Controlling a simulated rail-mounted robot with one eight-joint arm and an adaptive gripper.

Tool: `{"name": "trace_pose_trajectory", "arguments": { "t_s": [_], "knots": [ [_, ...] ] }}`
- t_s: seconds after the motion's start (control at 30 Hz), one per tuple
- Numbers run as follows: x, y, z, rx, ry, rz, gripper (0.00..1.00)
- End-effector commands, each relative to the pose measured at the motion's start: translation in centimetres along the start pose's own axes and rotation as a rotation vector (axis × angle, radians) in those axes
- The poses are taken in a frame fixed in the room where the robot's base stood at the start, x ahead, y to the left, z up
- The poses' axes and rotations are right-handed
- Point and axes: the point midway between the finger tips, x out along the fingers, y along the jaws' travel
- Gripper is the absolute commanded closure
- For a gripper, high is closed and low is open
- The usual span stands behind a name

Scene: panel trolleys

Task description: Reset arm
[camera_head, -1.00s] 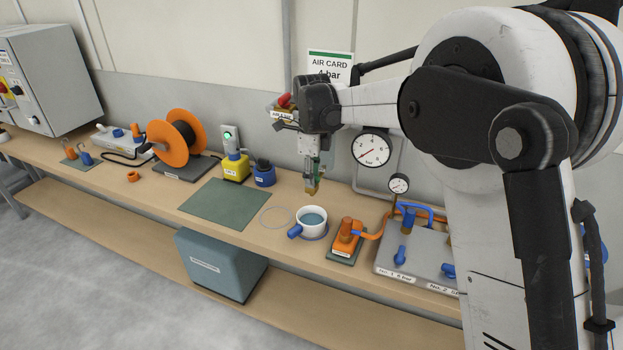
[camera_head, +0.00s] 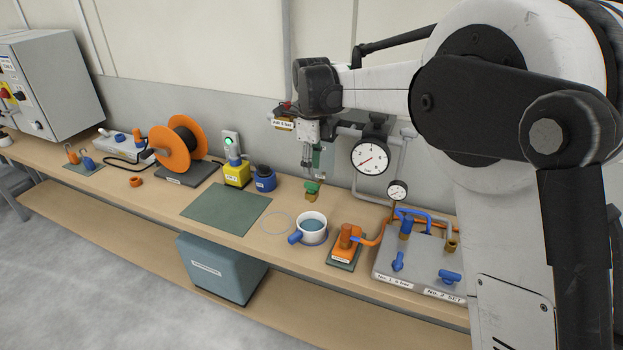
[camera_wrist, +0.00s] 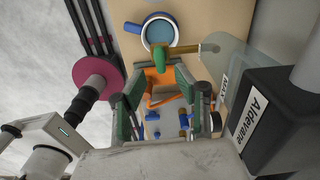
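My gripper (camera_head: 307,163) hangs above the back of the bench, between the blue pot and the pressure gauge. In the wrist view its two green-padded fingers (camera_wrist: 158,98) stand apart, with nothing held between them. The wrist view shows the fitting's green part (camera_wrist: 164,62) beyond the fingertips, overlapping the cup.
A white cup with a blue handle (camera_head: 312,229), an orange device (camera_head: 346,243) and a grey valve panel (camera_head: 425,270) stand nearby. A large gauge (camera_head: 370,157) and pipes are close right of the gripper. A green mat (camera_head: 226,207) is bare.

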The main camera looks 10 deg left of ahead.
Motion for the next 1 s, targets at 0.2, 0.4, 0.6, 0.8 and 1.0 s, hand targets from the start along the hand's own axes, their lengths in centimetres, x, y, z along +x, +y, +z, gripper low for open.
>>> {"name": "trace_pose_trajectory", "arguments": {
  "t_s": [0.2, 0.4, 0.6, 0.8, 1.0],
  "knots": [
    [-1.0, 0.0, 0.0, 0.0, 0.0, 0.0, 0.7],
    [-1.0, 0.0, -0.2, -0.005, -0.001, -0.002, 0.7],
    [-3.0, 0.5, -3.6, -0.098, -0.02, -0.033, 0.7],
    [-5.9, 2.0, -9.6, -0.286, -0.041, -0.102, 0.7],
    [-8.0, 4.5, -15.5, -0.476, -0.041, -0.178, 0.7]
  ]
}}
